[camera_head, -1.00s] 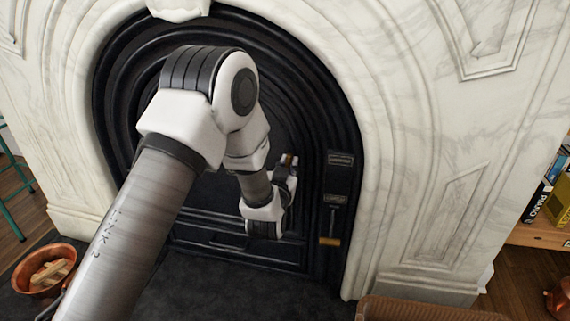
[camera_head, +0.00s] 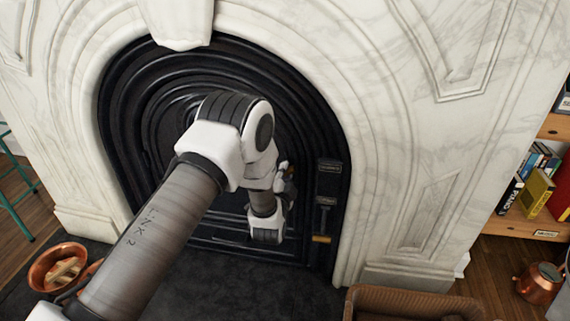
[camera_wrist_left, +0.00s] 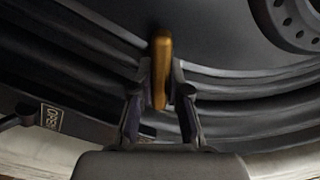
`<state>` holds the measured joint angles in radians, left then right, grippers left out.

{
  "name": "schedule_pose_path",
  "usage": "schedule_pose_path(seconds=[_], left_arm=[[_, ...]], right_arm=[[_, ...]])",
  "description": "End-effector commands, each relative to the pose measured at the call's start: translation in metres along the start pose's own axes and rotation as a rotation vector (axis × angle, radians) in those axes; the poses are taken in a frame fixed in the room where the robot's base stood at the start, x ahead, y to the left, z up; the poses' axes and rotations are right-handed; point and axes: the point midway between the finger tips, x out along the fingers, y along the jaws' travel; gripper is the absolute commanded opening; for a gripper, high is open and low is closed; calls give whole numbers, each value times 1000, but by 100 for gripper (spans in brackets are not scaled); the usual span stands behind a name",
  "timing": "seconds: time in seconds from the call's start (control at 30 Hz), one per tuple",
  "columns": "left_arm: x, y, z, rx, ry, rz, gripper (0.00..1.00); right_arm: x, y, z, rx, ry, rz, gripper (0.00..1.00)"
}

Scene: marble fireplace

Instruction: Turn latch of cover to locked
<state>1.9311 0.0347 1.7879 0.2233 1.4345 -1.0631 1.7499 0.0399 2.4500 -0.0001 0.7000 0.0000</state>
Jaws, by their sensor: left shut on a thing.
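The black fireplace cover (camera_head: 130,125) with its concentric arched ridges fills the marble arch. The latch shows as an upright brass handle (camera_wrist_left: 162,50) in the left wrist view. My left gripper (camera_wrist_left: 160,95) is shut on this brass handle, one finger on each side of it. In the head view my left gripper (camera_head: 286,178) is at the right part of the cover, and my own arm hides much of the cover and most of the handle. My right gripper is in neither view.
Right of my gripper are a label plate (camera_head: 329,167) and a hanging lever with a brass end (camera_head: 321,239). A copper pan (camera_head: 60,267) stands at the lower left, a brown basket (camera_head: 400,303) at the lower right. Bookshelves (camera_head: 540,232) stand far right.

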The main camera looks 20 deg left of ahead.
Motion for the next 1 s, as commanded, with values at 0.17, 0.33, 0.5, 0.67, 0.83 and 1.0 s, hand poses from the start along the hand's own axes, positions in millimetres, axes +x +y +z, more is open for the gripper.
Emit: schedule_pose_path(seconds=[0.17, 0.33, 0.5, 0.67, 0.83, 1.0], left_arm=[[0, -2, -2, 163, -1, 2, 0], [0, 0, -1, 311, 0, 2, 0], [0, 2, 0, 429, -1, 2, 0], [0, 3, 1, 506, -1, 2, 0], [0, 4, 1, 551, 0, 2, 0], [0, 5, 1, 568, 0, 2, 0]], right_arm=[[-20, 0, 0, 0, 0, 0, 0], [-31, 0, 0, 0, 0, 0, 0], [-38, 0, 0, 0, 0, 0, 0], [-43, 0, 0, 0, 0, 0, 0], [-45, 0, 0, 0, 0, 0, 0], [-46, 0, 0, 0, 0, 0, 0]])
